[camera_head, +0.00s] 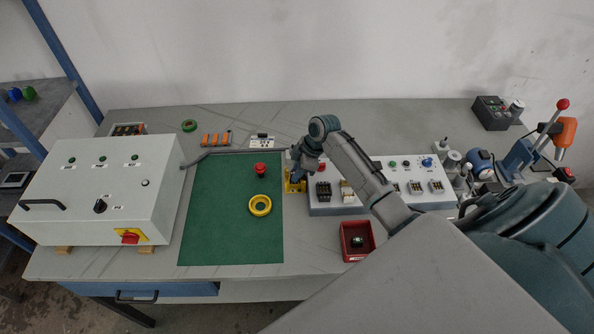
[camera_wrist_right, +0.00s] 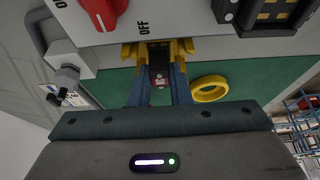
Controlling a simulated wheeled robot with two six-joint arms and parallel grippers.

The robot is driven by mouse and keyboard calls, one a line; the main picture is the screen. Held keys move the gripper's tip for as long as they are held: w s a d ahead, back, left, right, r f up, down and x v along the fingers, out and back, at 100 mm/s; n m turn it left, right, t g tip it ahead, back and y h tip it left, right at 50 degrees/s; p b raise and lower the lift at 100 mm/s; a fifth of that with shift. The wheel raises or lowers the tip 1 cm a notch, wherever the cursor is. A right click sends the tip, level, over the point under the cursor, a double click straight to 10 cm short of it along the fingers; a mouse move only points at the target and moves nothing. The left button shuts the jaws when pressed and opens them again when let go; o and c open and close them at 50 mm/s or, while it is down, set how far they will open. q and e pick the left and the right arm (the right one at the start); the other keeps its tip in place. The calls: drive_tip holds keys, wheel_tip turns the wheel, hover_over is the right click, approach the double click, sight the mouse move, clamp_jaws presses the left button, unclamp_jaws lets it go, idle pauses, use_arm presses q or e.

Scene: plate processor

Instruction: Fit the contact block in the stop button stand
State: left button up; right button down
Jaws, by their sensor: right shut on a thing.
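The yellow stop button stand (camera_head: 294,187) is on the bench between the green mat and the grey control panel. It also shows at the top of the right wrist view (camera_wrist_right: 187,46). My right gripper (camera_head: 298,174) is over the stand. In the right wrist view its blue fingers (camera_wrist_right: 159,70) reach to the stand and are shut on a small dark piece, likely the contact block (camera_wrist_right: 160,55). The fingers and stand hide much of it, so I cannot tell whether it is seated. A red stop button (camera_head: 260,170) stands on the mat. My left gripper is not in view.
A yellow ring (camera_head: 260,205) lies on the green mat (camera_head: 220,225). The control panel (camera_head: 378,207) is right of the stand. A red bin (camera_head: 357,255) holds a dark piece. A large white cabinet (camera_head: 80,205) stands at left. Much of the mat is clear.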

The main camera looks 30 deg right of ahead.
drive_tip(key=shift+s+f+b, duration=0.15)
drive_tip(key=shift+f+b, duration=0.25)
drive_tip(key=shift+f, duration=0.5)
drive_tip(key=c, duration=1.4)
unclamp_jaws()
drive_tip(key=shift+o, duration=0.2)
drive_tip(key=shift+o, duration=0.5)
drive_tip(key=shift+d+r, duration=0.1)
drive_tip(key=shift+r, duration=0.05)
drive_tip(key=b+v, duration=0.3)
drive_tip(key=v, duration=0.6)
drive_tip(key=shift+r, duration=0.15)
drive_tip(key=shift+s+d+r, duration=0.1)
drive_tip(key=shift+d+r, duration=0.1)
drive_tip(key=shift+r, duration=0.5)
